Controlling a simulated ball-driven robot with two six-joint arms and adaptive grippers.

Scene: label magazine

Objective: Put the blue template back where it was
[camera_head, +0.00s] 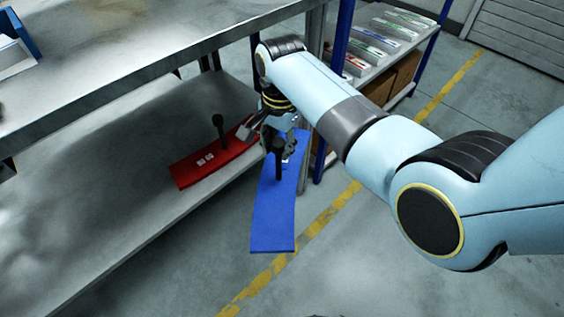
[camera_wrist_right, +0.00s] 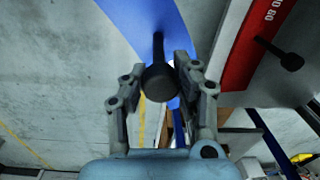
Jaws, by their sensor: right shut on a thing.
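The blue template (camera_head: 272,222) is a long flat plate with a black knobbed handle (camera_head: 278,148). It hangs in the air beside the lower shelf, over the floor. My right gripper (camera_head: 276,133) is shut on its handle; in the right wrist view the black knob (camera_wrist_right: 160,84) sits between the two fingers (camera_wrist_right: 160,72). Part of the blue plate (camera_wrist_right: 138,14) shows beyond the fingers there. My left gripper is in neither view.
A red template (camera_head: 205,170) with a black handle lies on the lower shelf (camera_head: 100,190), left of the blue one. The upper table (camera_head: 130,50) overhangs that shelf. A blue-posted rack (camera_head: 345,35) with label trays stands behind. Open floor (camera_head: 400,240) lies right.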

